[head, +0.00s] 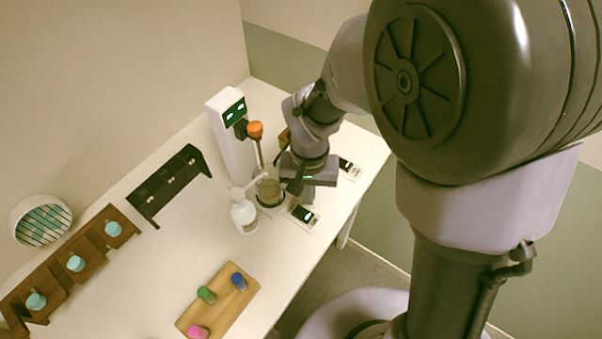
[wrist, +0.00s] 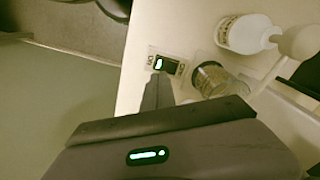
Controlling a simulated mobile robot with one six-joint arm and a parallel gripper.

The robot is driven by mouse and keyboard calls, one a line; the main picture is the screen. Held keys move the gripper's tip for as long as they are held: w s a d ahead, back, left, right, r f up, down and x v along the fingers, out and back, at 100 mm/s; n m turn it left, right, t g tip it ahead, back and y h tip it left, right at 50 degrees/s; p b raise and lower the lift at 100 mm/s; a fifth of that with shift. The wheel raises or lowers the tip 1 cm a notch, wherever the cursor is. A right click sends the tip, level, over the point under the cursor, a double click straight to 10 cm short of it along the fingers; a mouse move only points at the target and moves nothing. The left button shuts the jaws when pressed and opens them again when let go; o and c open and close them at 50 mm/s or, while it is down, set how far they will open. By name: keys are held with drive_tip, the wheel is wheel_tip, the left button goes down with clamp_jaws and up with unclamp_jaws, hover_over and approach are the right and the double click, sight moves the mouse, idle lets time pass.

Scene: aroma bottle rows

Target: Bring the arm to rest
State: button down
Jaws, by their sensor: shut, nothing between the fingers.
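My gripper (head: 296,187) is shut and empty, low over the far right part of the white table. It is just right of a glass jar (head: 269,193) and beyond a small device with a green-lit screen (head: 302,214). In the wrist view my gripper's dark finger (wrist: 157,93) points toward that device (wrist: 165,64), and the jar (wrist: 212,79) is to its right. The gap to the jar is hard to judge. A white pump bottle (head: 243,214) stands beside the jar; it also shows in the wrist view (wrist: 245,34).
A white tower (head: 230,150) with an orange-topped stirrer (head: 255,130) stands close behind my gripper. A second screen device (head: 349,168) lies right. A dark rack (head: 168,185), a brown rack with teal bottles (head: 90,255) and a wooden board with coloured bottles (head: 222,298) lie left. The middle table is clear.

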drive_tip(key=s+d+r+m+t+y+b, duration=0.2)
drive_tip(key=s+d+r+t+b, duration=0.3)
drive_tip(key=s+r, duration=0.6)
drive_tip(key=shift+s+d+r+m+t+b, duration=0.15)
drive_tip(key=shift+d+r+m+t+b, duration=0.35)
drive_tip(key=shift+d+r, duration=0.4)
